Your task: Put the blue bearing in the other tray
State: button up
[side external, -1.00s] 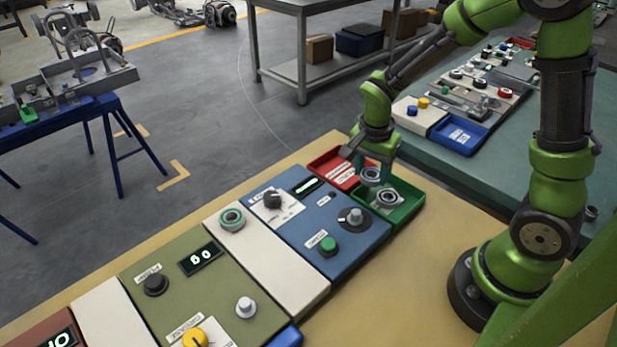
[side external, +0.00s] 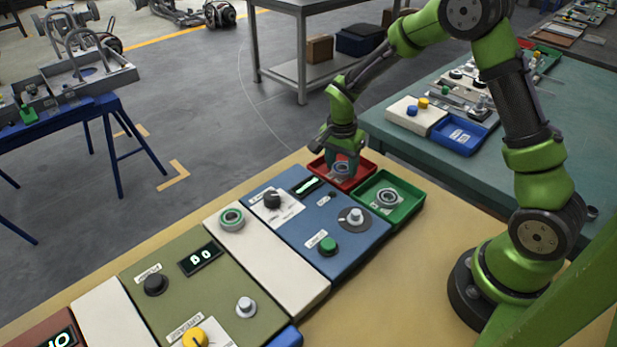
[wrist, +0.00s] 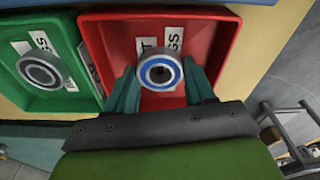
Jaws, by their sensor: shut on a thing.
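My gripper (wrist: 163,88) is shut on the blue bearing (wrist: 160,64), a ring with a blue band, in the wrist view. My gripper also shows in the side external view (side external: 342,168), over the red tray (side external: 356,184). The bearing is at or above the tray floor; I cannot tell whether it touches. In the wrist view the red tray (wrist: 222,50) lies behind the bearing and its label is partly hidden. The green tray (side external: 405,213) sits beside the red one. A grey bearing (side external: 388,197) lies in it, also seen in the wrist view (wrist: 40,70).
A blue panel (side external: 350,245) with knobs, a green button and a display stands in front of the trays. A green-ringed bearing (side external: 231,218) sits on the white panel. Bare tabletop (side external: 425,285) lies to the right of the panels.

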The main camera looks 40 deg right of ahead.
jog(key=shift+f, duration=0.15)
jog(key=o, duration=1.1)
notch_tip(320, 180, up, 12)
jog(key=a, duration=0.1)
jog(key=s+a+r+n+t+y, duration=0.1)
jog(key=s+a+r+n+t, duration=0.1)
jog(key=s, duration=0.4)
jog(key=s+a+r+n+t+y, duration=0.1)
jog(key=s+a+r+n+t, duration=0.1)
jog(key=s+r+n, duration=0.3)
jog(key=s+a+r+n+t+y, duration=0.1)
jog(key=s+a+r+n+t, duration=0.2)
jog(key=s, duration=0.5)
jog(key=shift+a+r+n, duration=0.25)
jog(key=shift+r+n, duration=0.45)
jog(key=shift+n, duration=0.2)
